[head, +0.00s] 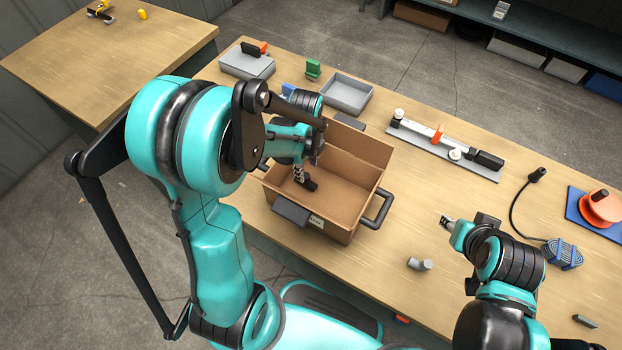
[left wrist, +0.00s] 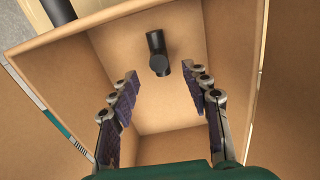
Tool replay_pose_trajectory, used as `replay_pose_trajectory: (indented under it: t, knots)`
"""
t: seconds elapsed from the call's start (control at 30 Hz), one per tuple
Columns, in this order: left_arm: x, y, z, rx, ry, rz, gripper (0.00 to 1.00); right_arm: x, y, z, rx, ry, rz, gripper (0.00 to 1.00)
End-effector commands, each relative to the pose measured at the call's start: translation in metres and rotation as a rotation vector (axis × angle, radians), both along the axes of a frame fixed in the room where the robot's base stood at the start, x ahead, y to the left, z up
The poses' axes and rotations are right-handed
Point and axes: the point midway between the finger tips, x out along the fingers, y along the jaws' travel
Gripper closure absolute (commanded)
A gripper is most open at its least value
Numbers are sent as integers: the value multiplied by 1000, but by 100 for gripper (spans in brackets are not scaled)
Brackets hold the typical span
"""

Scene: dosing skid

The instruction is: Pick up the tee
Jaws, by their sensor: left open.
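A dark pipe fitting that looks like the tee (left wrist: 157,55) lies inside the open cardboard box, near one wall in the left wrist view. In the head view the tee (head: 309,185) shows as a dark shape on the box floor, partly covered by my gripper. My left gripper (head: 299,172) reaches down into the box. In the left wrist view the left gripper (left wrist: 163,93) has its fingers spread apart, with nothing between them and the fitting beyond the tips. My right gripper (head: 446,222) is over the table to the right of the box; its jaw opening is too small to tell.
The cardboard box (head: 371,152) has raised walls and dark handles. A grey fitting (head: 419,264) lies on the table to its right. Behind stand a grey tray (head: 347,94) and a rail assembly (head: 446,146). An orange reel (head: 600,207) is at far right.

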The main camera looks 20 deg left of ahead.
Motion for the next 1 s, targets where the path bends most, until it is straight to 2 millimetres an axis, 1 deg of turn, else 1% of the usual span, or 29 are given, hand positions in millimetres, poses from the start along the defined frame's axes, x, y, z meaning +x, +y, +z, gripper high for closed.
replay_pose_trajectory:
  t: [0.03, 0.1, 0.27, 0.33, 0.53, 0.63, 0.8, 0.83, 0.87, 0.9, 1.0]
  knots:
    - [0, 0, -8, 0, 1, -3, 53, 0, 0, -4, 0, 0, 0, 62]
    - [0, 0, -16, 0, 1, -3, 53, 0, 0, -8, 0, 0, 0, 62]
    - [0, 1, -30, 0, 0, -2, 53, 0, 0, -15, 0, 0, 0, 62]
    - [0, 2, -39, 0, 0, -1, 53, 0, 0, -20, 0, 0, 0, 62]
    - [1, 4, -70, 0, 0, -1, 53, 0, 0, -38, 0, 0, 0, 62]
    - [0, 4, -76, 0, -1, -1, 53, 0, 0, -40, 0, 0, 0, 62]
    - [0, 4, -74, 0, -1, 0, 53, 0, 0, -38, 0, 0, 0, 62]
    - [0, 4, -74, 0, -1, 0, 58, 0, 0, -38, 0, 0, 0, 62]
    - [0, 4, -74, 0, -1, 0, 66, 0, 0, -38, 0, 0, 0, 62]
    - [0, 4, -74, 0, -1, 0, 76, 0, 0, -38, 0, 0, 0, 62]
    - [0, 4, -74, 0, -1, 0, 100, 0, 0, -38, 0, 0, 0, 62]
